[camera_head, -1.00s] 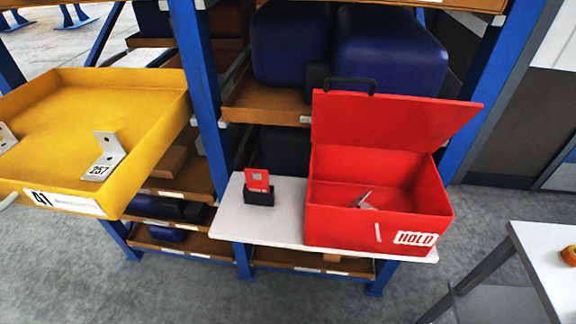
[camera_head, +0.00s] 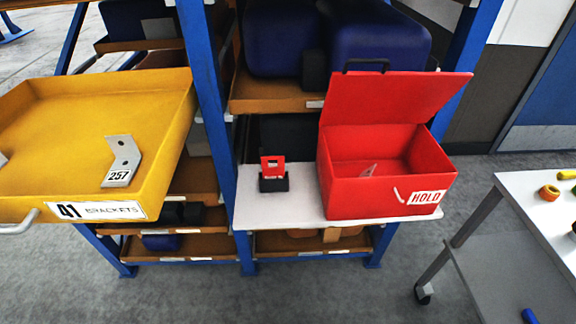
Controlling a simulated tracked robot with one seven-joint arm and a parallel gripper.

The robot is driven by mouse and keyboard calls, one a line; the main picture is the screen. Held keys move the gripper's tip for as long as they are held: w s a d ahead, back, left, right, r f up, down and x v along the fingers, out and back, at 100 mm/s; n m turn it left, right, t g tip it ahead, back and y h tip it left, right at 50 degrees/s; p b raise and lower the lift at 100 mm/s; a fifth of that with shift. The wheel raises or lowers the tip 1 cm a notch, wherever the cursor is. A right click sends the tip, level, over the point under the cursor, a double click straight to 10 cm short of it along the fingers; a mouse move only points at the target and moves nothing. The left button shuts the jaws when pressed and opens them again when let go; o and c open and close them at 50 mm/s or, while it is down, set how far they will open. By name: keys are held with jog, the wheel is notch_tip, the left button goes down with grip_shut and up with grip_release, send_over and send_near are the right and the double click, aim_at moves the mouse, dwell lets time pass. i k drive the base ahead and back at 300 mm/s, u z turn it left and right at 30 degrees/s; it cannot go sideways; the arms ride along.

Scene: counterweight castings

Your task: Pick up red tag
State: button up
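The red tag (camera_head: 272,163) stands upright in a small black holder (camera_head: 273,183). The holder sits on the left part of a white shelf (camera_head: 290,213) fixed to the blue rack. The tag is a small flat red piece with a pale patch near its top. My gripper is not in view, so its state and its distance from the tag are hidden.
A red box marked HOLD (camera_head: 380,197), lid open, stands right of the tag with a metal piece inside. A yellow tray of brackets (camera_head: 160,175) juts out at left, holding a bracket marked 257 (camera_head: 122,160). A white cart (camera_head: 520,200) is at right. Grey floor lies clear in front.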

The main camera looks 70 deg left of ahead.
aim_at(268, 172)
jog(key=u, duration=0.5)
jog(key=k, duration=2.55)
jog(key=u, duration=1.7)
jog(key=i, duration=1.05)
